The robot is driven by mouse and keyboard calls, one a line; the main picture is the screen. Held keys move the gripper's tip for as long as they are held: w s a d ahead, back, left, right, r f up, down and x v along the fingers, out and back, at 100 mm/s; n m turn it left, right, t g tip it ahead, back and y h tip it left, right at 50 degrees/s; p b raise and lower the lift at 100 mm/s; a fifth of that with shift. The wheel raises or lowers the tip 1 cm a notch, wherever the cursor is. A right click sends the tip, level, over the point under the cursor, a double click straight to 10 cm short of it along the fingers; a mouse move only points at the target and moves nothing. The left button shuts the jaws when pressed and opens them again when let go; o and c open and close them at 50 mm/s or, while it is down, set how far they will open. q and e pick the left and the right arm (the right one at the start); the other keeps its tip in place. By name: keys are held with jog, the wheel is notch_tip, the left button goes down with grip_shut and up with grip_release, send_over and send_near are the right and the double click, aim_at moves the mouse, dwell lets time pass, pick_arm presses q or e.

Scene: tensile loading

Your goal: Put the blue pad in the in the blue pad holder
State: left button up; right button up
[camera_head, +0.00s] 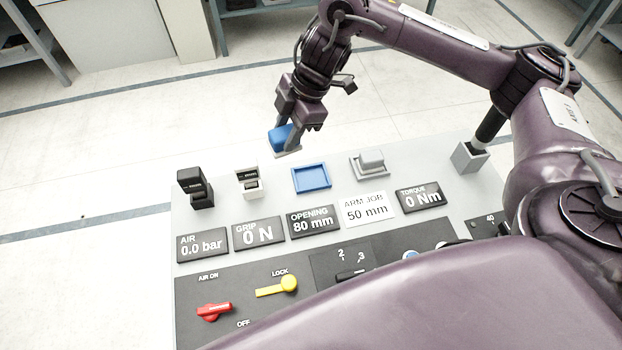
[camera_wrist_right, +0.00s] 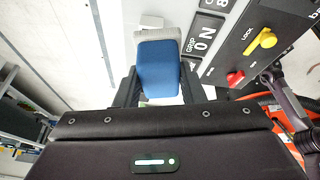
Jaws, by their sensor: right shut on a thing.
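The blue pad (camera_head: 281,138) is between the fingers of my right gripper (camera_head: 298,126), which is shut on it. It hangs at the far edge of the panel, behind and left of the blue pad holder (camera_head: 311,178), a shallow blue rectangular tray. A light grey piece (camera_head: 288,153) shows just under the pad; whether they touch is unclear. In the right wrist view the blue pad (camera_wrist_right: 158,70) sits between both dark fingers, with the light grey piece (camera_wrist_right: 158,34) beyond its end. My left gripper is not in view.
A grey pad on a holder (camera_head: 371,162) stands right of the blue tray. A white block (camera_head: 248,182) and a black block (camera_head: 195,188) stand left of it. Label plates (camera_head: 313,222) line the front, then a red knob (camera_head: 213,311) and a yellow lever (camera_head: 277,287).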

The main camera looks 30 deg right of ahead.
jog(key=d+r+m, duration=0.2)
jog(key=d+m, duration=0.1)
jog(key=d, duration=0.3)
jog(key=b, duration=0.5)
send_near(305, 179)
jog(key=shift+w+a+r, duration=0.1)
jog(key=shift+a, duration=0.35)
jog(key=shift+w+a+r, duration=0.1)
jog(key=shift+a+r, duration=0.05)
jog(key=shift+a, duration=0.3)
jog(key=shift+f, duration=2.35)
jog(key=o, duration=0.9)
jog(key=shift+p+v, duration=0.7)
jog(key=shift+v, duration=5.3)
